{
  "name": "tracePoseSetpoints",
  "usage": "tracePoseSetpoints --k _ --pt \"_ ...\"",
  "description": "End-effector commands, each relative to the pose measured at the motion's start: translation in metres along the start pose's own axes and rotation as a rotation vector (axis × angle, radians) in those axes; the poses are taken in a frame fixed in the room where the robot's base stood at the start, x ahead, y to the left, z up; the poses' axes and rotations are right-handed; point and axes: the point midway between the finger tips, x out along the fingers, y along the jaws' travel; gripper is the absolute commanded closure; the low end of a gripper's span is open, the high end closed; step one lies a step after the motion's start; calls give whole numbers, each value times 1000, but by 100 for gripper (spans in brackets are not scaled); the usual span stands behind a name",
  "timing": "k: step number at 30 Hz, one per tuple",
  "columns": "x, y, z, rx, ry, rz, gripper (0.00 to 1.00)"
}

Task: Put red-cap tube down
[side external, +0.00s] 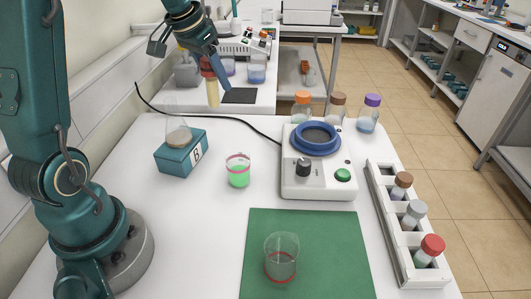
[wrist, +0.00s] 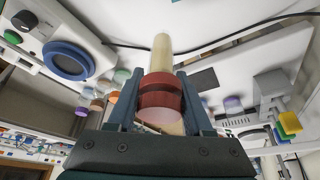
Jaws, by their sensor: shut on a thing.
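My gripper (side external: 216,72) is at the back left of the white table, raised above it, and shut on the red-cap tube (side external: 213,95). The tube has a red cap and a pale yellow body, and it hangs upright with its body down. In the wrist view my gripper (wrist: 165,100) has its two fingers on either side of the red cap, and the pale tube (wrist: 161,43) extends beyond it. Nothing is seen touching the tube's lower end.
A white rack (side external: 393,237) at the right holds several capped bottles. A green mat (side external: 330,235) bears a glass beaker (side external: 281,262). Several capped bottles stand behind the stirrer.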

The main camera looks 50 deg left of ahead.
Motion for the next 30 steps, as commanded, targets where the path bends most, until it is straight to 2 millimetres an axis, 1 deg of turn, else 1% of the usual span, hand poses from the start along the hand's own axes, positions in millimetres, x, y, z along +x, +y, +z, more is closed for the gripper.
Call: tracePoseSetpoints --k 1,2,3,5,6,8,9,12,15,16,18,22,26,30 --pt "1 23 -5 75 1 32 100" --pt "2 36 -7 116 2 49 100" --pt "2 54 -10 175 3 74 100" --pt "1 83 -12 264 5 111 100" --pt "1 102 -12 322 6 135 100" --pt "-1 130 -10 406 8 172 100" --pt "-2 147 -8 456 9 195 100" --pt "-6 185 -1 566 10 243 100" --pt "-10 214 7 641 10 278 100" --pt "-11 220 10 658 11 286 100" --pt "-13 232 14 690 11 299 100" --pt "-13 245 20 720 9 312 100" --pt "-6 264 28 729 8 316 100" --pt "9 294 42 731 5 316 100"
